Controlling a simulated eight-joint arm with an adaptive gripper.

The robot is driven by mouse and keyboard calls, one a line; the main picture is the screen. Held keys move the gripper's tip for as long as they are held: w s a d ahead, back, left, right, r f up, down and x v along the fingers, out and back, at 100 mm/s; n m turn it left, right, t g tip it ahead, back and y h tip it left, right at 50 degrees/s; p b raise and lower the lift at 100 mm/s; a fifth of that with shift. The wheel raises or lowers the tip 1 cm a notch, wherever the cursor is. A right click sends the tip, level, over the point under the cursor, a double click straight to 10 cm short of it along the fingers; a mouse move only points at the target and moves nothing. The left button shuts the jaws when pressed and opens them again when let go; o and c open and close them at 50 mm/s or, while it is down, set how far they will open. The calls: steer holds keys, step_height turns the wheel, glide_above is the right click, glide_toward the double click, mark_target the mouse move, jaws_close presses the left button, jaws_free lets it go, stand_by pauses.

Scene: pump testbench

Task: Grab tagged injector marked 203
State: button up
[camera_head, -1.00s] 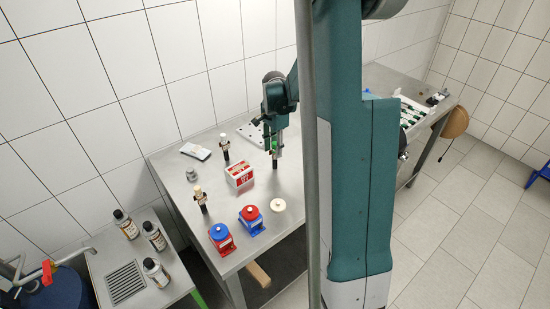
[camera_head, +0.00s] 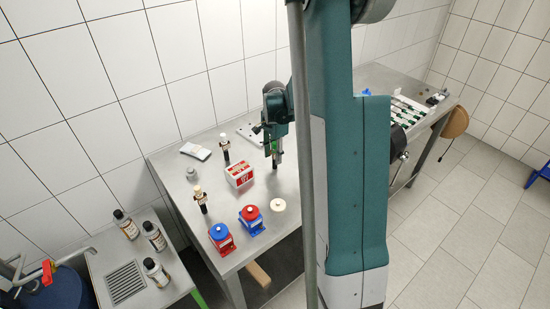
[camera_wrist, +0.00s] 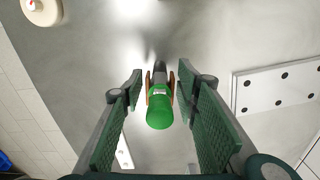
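A green-topped injector (camera_wrist: 160,112) with a dark lower body and brown-orange side pieces stands between the fingers of my gripper (camera_wrist: 161,78) in the wrist view. A small white label shows on it, too small to read. The two textured green finger pads are apart, with a gap on each side of the injector. In the head view my gripper (camera_head: 271,147) is over this injector, whose dark lower part (camera_head: 275,162) shows beneath. Two other dark injectors with pale tops, one farther back (camera_head: 225,153) and one nearer (camera_head: 201,201), stand on the table to the left.
A red-and-white box (camera_head: 239,175) stands left of my gripper. Blue-and-red (camera_head: 221,238) and red-and-blue (camera_head: 251,219) pump-like units and a pale disc (camera_head: 278,205) are in front. A white perforated plate (camera_wrist: 275,87) lies to the right in the wrist view. Bottles (camera_head: 154,236) stand on the lower side table.

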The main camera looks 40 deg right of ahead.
steer(key=shift+f, duration=2.05)
steer(key=shift+c, duration=0.3)
jaws_close()
